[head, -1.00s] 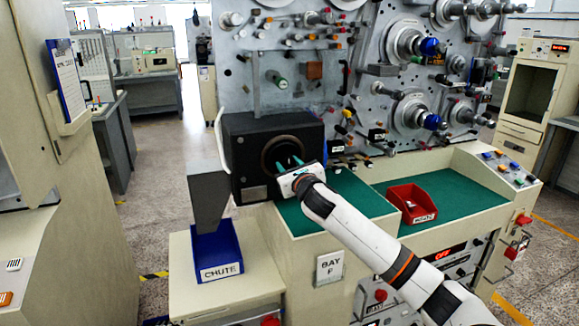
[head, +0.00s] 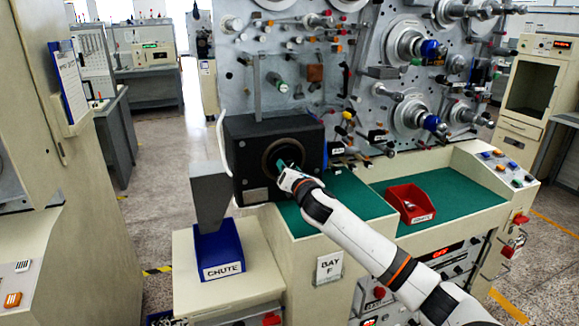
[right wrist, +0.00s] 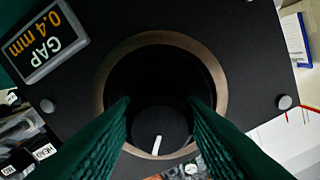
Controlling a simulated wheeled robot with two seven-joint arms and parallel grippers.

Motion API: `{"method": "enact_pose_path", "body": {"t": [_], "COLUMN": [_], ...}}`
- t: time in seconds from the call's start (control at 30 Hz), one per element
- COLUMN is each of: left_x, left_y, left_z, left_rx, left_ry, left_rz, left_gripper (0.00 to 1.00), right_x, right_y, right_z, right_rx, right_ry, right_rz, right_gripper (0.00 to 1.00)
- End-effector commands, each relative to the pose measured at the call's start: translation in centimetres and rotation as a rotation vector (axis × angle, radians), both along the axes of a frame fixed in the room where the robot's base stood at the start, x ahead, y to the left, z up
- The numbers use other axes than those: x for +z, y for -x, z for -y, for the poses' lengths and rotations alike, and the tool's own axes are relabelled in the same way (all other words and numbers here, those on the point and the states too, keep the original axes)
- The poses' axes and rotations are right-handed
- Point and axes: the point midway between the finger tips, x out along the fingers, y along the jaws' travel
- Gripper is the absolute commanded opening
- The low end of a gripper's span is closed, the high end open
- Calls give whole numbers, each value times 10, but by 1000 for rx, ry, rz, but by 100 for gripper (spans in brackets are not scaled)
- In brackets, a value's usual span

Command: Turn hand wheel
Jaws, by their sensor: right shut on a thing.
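The hand wheel (right wrist: 158,122) is a dark round knob with a white line on its face, in the right wrist view. It sits inside the bronze-rimmed round opening of a black box (head: 240,158). The white line points down and slightly left in that view. My right gripper (head: 282,166) is at the front of the box in the head view. Its green ribbed fingers stand on both sides of the knob in the right wrist view and are shut on it. In the head view the gripper hides the knob. My left gripper is in neither view.
A grey chute (head: 209,200) and blue CHUTE bin (head: 220,255) stand left of the box. A red bin (head: 411,203) lies on the green mat (head: 465,203) to the right. The panel above bears several spindles. A GAP 0.4 mm label (right wrist: 45,42) is on the box.

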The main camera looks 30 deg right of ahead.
Motion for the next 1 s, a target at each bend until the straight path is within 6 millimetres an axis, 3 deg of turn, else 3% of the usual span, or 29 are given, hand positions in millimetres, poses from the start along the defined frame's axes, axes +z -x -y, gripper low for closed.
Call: {"method": "enact_pose_path", "body": {"t": [1.0], "left_x": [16], "left_y": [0], "left_z": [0], "left_rx": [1], "left_ry": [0], "left_rz": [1], "left_gripper": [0], "right_x": [2], "right_y": [0], "right_z": [-2], "right_rx": [-2], "right_ry": [-893], "right_rz": [213], "right_gripper": [14]}}
